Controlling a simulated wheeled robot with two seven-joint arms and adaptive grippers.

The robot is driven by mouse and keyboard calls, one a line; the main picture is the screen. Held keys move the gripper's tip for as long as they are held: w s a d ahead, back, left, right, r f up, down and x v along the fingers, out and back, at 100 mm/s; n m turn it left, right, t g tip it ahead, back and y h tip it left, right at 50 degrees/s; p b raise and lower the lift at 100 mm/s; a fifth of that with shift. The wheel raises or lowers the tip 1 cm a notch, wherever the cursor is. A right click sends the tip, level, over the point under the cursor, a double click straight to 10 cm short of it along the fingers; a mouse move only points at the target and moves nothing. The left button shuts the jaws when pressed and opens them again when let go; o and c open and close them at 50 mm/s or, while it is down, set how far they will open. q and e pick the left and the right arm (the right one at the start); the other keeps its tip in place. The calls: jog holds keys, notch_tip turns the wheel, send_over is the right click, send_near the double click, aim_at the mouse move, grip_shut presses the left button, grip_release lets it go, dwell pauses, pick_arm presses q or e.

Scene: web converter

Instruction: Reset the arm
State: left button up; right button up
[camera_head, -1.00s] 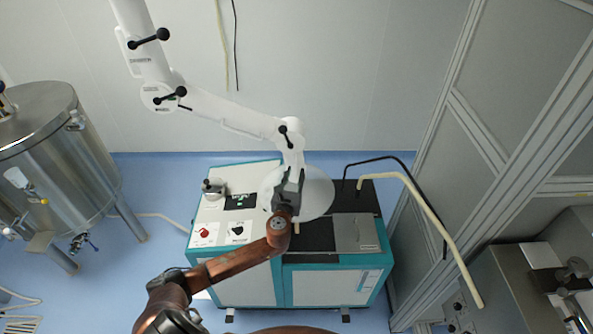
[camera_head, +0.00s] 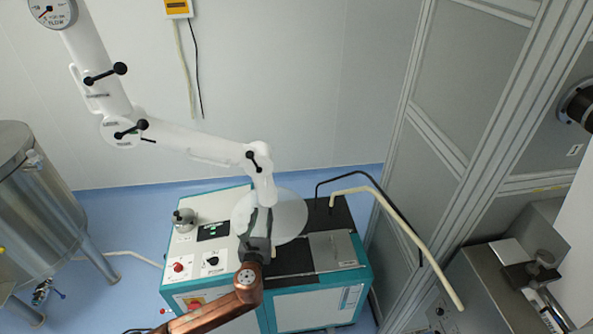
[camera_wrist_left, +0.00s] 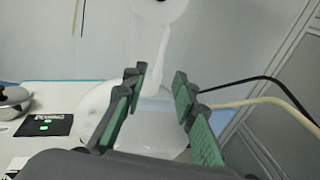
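The white jointed arm (camera_head: 205,139) with black handles hangs from the upper left and ends in a pale round hood (camera_head: 288,213) over the teal-and-white machine (camera_head: 322,307). My left gripper (camera_head: 261,213) is in front of the hood, overlapping its lower left side in the head view. In the left wrist view, my left gripper (camera_wrist_left: 158,78) has its two green-padded fingers apart. The white arm (camera_wrist_left: 155,50) and hood (camera_wrist_left: 95,105) show behind and between them, and nothing is held. Whether the fingers touch the hood cannot be told. My right gripper is not in view.
A steel tank (camera_head: 38,205) stands at the left. Grey framed panels (camera_head: 455,100) rise at the right, with metal equipment (camera_head: 505,290) below. A cream hose (camera_head: 410,242) and a black cable arch beside the machine. Blue floor (camera_head: 120,225) is open between tank and machine.

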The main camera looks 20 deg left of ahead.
pick_arm(q)
jog(key=s+a+f+n+g+h, duration=0.15)
jog(key=s+f+n+g, duration=0.65)
jog(key=s+f+n, duration=0.85)
jog(key=s+d+f+n+g+h, duration=0.2)
jog(key=s+d+f+n, duration=0.1)
jog(key=s+n, duration=0.5)
jog(key=s+d+f+n+g+h, duration=0.2)
jog(key=s+f+n, duration=0.1)
jog(key=s+n, duration=0.5)
notch_tip(320, 180, down, 40)
jog(key=s+d+m+g+b, duration=0.2)
jog(key=s+b, duration=0.1)
jog(key=b, duration=0.7)
jog(key=s+f+b, duration=0.4)
jog(key=s+f, duration=0.5)
jog(key=f, duration=0.3)
jog(key=s+f+g+b, duration=0.1)
jog(key=s+f+b, duration=0.3)
jog(key=s+f, duration=0.6)
notch_tip(320, 180, down, 3)
jog(key=shift+a+f, duration=0.1)
jog(key=shift+a, duration=0.05)
